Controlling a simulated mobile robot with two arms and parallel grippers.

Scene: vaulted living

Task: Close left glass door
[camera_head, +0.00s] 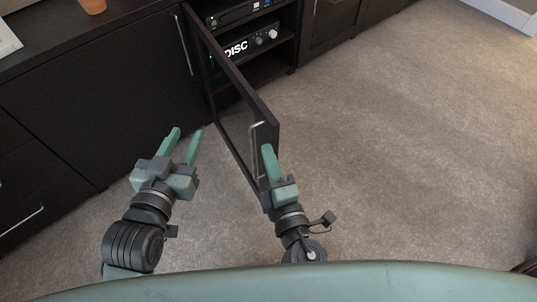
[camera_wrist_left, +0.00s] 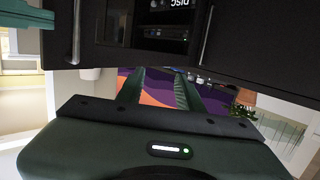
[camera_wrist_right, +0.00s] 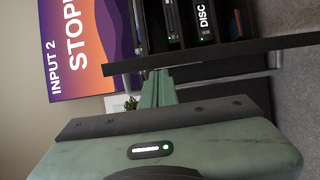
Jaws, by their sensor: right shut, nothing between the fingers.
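The glass door (camera_head: 262,106) has a dark frame and stands swung well open from the media cabinet, pointing out over the carpet. Its silver handle (camera_head: 256,150) is near the free end. My right gripper (camera_head: 267,150) is shut and empty, with its fingertips close beside the handle end of the door; I cannot tell if they touch. In the right wrist view the door's dark edge (camera_wrist_right: 225,54) crosses just beyond the shut fingers (camera_wrist_right: 158,85). My left gripper (camera_head: 185,133) is open and empty, left of the door; its parted fingers (camera_wrist_left: 158,88) also show in the left wrist view.
The open bay holds audio gear (camera_head: 250,42) on shelves. A closed dark cabinet door with a silver handle (camera_head: 187,45) is to the left, with drawers (camera_head: 35,190) further left. A terracotta pot (camera_head: 93,5) stands on top. Carpet (camera_head: 400,150) to the right is clear.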

